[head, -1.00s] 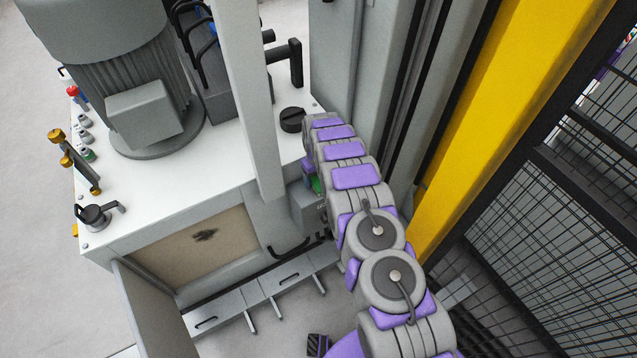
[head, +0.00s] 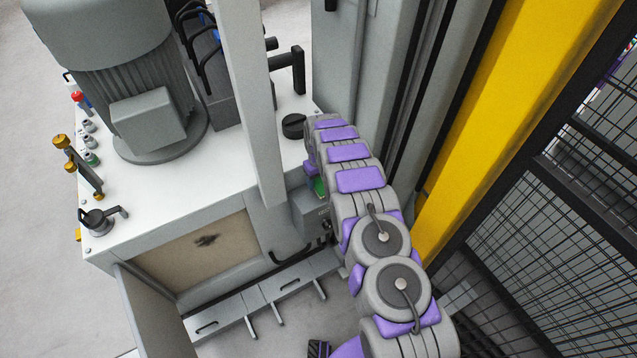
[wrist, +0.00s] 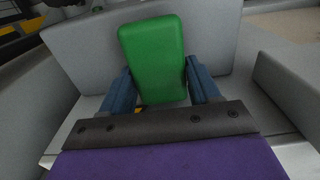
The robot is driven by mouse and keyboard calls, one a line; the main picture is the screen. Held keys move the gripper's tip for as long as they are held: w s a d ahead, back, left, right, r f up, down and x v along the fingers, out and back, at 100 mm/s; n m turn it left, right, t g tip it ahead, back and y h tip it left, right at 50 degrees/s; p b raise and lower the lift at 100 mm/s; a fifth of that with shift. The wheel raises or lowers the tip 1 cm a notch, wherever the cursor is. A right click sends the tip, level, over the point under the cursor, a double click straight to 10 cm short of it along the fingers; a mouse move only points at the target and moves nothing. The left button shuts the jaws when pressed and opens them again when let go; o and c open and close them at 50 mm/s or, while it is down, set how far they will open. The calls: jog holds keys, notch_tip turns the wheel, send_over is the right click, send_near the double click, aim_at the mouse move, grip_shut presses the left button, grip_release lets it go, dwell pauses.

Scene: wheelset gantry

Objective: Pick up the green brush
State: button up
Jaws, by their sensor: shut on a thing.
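The green brush (wrist: 153,58) shows large in the wrist view as a rounded green block. My gripper (wrist: 160,88) has its two blue fingers on either side of it and is shut on it. In the head view a small green patch of the brush (head: 319,187) shows beside my arm, close to the grey box on the cabinet's side. My gripper is mostly hidden behind my arm there. The bristles cannot be made out, and I cannot tell whether the brush touches the surface behind it.
A white-topped cabinet (head: 190,200) with a large grey motor (head: 140,110) stands left of my arm. A grey post (head: 250,110) rises close by. A yellow column (head: 475,130) and black mesh fence (head: 540,240) bound the right side. Open floor shows at far left.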

jog(key=shift+s+r, duration=0.1)
jog(key=shift+r, duration=0.65)
jog(key=s+d+r+p, duration=0.1)
jog(key=s+d+p, duration=0.25)
jog(key=s, duration=1.15)
jog(key=d+r+m, duration=0.3)
jog(key=d+r, duration=0.5)
jog(key=r, duration=0.5)
jog(key=d+r+m, duration=0.3)
jog(key=d+r, duration=0.5)
jog(key=r, duration=0.6)
jog(key=shift+w+d+m, duration=0.15)
jog(key=shift+w+m, duration=0.05)
jog(key=shift+m, duration=0.2)
